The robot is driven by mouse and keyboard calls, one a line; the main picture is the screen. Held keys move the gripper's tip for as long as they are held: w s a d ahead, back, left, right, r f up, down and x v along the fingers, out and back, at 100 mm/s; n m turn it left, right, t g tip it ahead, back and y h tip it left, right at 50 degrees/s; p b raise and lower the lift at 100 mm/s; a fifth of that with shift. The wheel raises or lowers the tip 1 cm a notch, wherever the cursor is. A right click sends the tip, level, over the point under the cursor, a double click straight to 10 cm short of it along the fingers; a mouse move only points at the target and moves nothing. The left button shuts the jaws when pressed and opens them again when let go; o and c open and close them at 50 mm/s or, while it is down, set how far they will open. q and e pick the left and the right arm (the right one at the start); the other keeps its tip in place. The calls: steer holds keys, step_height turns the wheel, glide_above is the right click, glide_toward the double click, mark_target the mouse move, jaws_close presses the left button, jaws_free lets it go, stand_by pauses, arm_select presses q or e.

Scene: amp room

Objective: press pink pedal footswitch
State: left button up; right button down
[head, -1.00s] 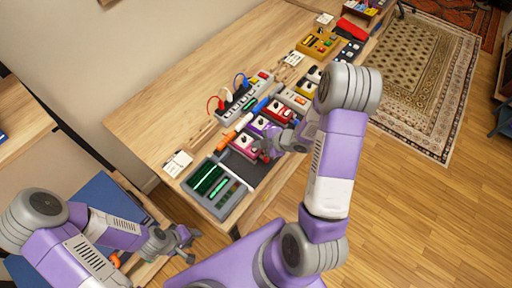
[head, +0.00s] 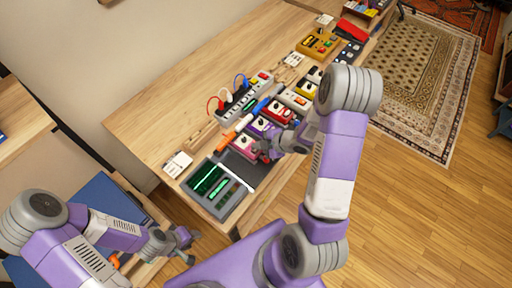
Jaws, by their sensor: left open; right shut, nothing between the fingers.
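The pink pedal (head: 243,146) sits on the wooden table at the near end of a row of coloured pedals. It has a dark knob on its top. My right gripper (head: 265,156) is shut and empty, at the right side of the pink pedal. The footswitch is hard to make out behind the fingers, and I cannot tell whether they touch it. My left gripper (head: 188,244) is open and empty, low at the left, away from the table top.
A grey device with green screens (head: 214,188) stands in front of the pink pedal. A purple pedal (head: 262,126) and a red pedal (head: 280,113) stand behind it. An orange screwdriver handle (head: 226,138) and a power strip (head: 243,95) lie at the left. The table's left part is clear.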

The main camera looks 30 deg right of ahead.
steer(key=shift+r+p, duration=0.5)
steer(key=shift+r, duration=0.2)
step_height(320, 180, up, 5)
steer(key=p, duration=0.4)
steer(key=shift+p, duration=0.3)
stand_by(0.4)
